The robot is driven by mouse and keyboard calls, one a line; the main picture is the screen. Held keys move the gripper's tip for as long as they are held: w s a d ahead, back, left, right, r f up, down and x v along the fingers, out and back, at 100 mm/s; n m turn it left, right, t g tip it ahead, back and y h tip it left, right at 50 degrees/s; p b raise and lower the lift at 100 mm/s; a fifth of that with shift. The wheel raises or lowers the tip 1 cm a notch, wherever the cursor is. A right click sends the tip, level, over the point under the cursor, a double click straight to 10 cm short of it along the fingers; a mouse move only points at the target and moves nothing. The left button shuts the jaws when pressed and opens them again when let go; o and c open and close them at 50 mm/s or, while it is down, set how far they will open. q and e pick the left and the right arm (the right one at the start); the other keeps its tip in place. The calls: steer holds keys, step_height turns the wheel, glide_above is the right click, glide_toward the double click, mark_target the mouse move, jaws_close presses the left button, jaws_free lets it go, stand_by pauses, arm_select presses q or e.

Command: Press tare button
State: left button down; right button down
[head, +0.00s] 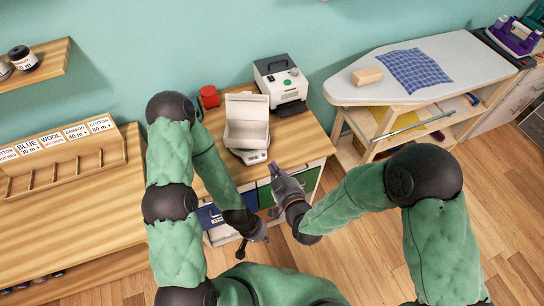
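A small scale (252,157) with a light front panel stands near the front edge of the wooden cabinet top. An open white box (246,133) rests on it and covers most of its top. The tare button is too small to make out on the panel. My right gripper (274,172) is just in front and to the right of the scale's panel; contact cannot be told. My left gripper (257,236) hangs lower, in front of the cabinet drawers and apart from the scale. The finger openings of both are unclear at this angle.
A white label printer (281,84) and a red object (209,96) stand behind the box. An ironing board (455,66) with a blue checked cloth (414,70) is at right. A long wooden table (75,220) with a labelled rack (64,155) is at left.

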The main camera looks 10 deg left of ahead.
mark_target(261, 148)
steer(key=shift+w, duration=0.1)
steer(key=b+x, duration=0.2)
steer(key=x, duration=0.8)
steer(key=shift+a+f, duration=0.15)
step_height(261, 148, down, 2)
steer(key=shift+f+b, duration=0.2)
steer(key=shift+b, duration=0.45)
steer(key=shift+f, duration=0.6)
